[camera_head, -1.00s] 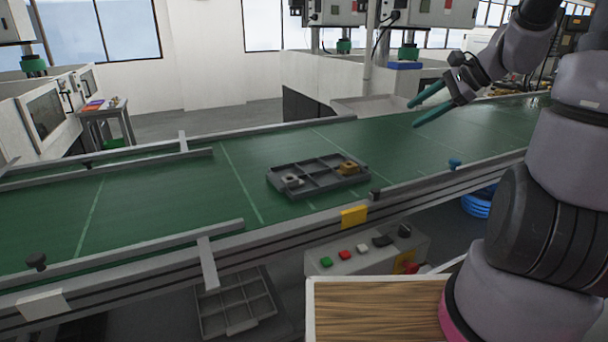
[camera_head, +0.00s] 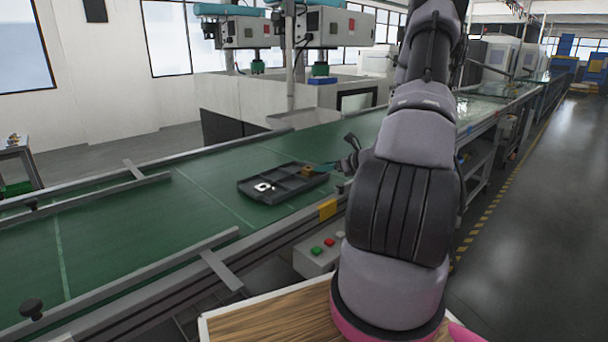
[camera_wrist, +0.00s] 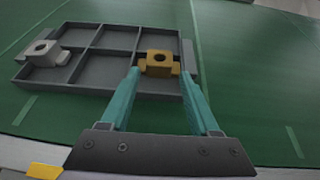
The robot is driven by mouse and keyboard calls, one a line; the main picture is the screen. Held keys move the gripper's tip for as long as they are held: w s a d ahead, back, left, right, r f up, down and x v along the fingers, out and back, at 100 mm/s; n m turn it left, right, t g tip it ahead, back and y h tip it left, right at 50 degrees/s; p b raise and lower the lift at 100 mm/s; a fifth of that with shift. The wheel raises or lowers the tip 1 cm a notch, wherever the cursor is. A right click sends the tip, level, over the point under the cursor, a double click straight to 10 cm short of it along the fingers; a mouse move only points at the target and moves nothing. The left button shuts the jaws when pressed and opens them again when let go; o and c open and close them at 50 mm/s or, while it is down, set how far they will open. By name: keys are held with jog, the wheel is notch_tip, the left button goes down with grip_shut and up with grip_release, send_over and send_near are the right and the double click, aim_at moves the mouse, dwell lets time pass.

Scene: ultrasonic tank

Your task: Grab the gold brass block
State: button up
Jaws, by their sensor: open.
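The gold brass block (camera_wrist: 159,62) has a round hole in its top and sits in a right-hand compartment of a dark grey divided tray (camera_wrist: 87,78). In the head view the brass block (camera_head: 307,171) shows small at the tray's right end. My gripper (camera_wrist: 160,74) is open, with its two teal fingers reaching toward the block, one tip on each side of it in the wrist view. I cannot tell whether the fingers touch it. In the head view my gripper (camera_head: 325,167) is partly hidden behind my arm.
A silver-grey block (camera_wrist: 43,53) sits at the tray's left end. The tray lies on a green conveyor belt (camera_head: 130,215), with clear belt to its left. A metal rail (camera_head: 150,276) runs along the belt's near edge. A control box (camera_head: 318,255) with buttons stands below.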

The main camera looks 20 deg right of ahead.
aim_at(310, 168)
jog(key=shift+x, duration=3.5)
grip_shut()
